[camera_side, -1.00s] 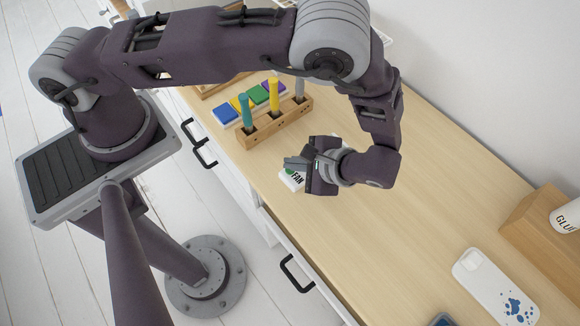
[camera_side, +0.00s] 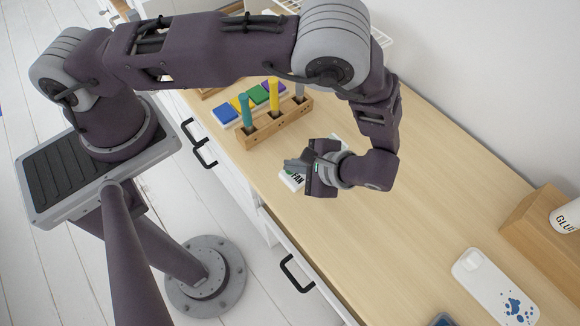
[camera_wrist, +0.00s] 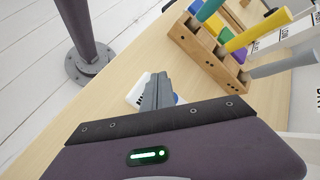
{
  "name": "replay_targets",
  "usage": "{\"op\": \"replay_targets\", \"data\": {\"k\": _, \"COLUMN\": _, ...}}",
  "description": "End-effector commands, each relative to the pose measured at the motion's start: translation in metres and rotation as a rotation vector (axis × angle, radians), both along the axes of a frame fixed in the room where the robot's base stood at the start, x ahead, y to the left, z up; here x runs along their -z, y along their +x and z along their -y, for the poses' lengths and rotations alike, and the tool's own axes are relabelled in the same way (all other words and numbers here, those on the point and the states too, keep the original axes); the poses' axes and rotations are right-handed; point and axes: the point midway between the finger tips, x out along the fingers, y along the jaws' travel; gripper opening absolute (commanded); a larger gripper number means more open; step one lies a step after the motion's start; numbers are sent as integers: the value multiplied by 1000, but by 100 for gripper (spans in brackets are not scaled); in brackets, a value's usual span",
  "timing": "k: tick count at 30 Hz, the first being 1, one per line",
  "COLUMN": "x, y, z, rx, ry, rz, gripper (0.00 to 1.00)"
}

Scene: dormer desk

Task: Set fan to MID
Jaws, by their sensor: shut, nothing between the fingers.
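The fan control is a small white block (camera_side: 290,181) lettered "FAN", lying on the desk near its front edge. My gripper (camera_side: 291,164) is over it and hides most of its top. In the wrist view the white block (camera_wrist: 136,93) shows to the left of my gripper's fingers (camera_wrist: 158,80), with a small blue part (camera_wrist: 177,98) showing to their right. The fingers are together and empty. The control's setting and its position marks are hidden, and I cannot tell whether the fingers touch it.
A wooden rack (camera_side: 272,124) with teal, yellow and grey handles stands behind, with coloured tiles (camera_side: 245,104) beyond it. A white edge (camera_side: 340,142) shows behind my gripper. A white phone-like case (camera_side: 495,286) and a wooden box (camera_side: 545,225) are at right. The desk middle is clear.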

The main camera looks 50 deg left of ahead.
Motion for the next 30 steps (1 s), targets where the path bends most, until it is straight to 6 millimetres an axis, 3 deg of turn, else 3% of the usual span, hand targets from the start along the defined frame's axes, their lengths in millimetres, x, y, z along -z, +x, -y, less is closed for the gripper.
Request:
{"op": "replay_targets", "data": {"k": 10, "x": -1, "y": 0, "z": 0, "rx": 1, "ry": -1, "rz": 1, "gripper": 0}}
{"op": "replay_targets", "data": {"k": 30, "x": -23, "y": 1, "z": 0, "rx": 1, "ry": -1, "rz": 1, "gripper": 0}}
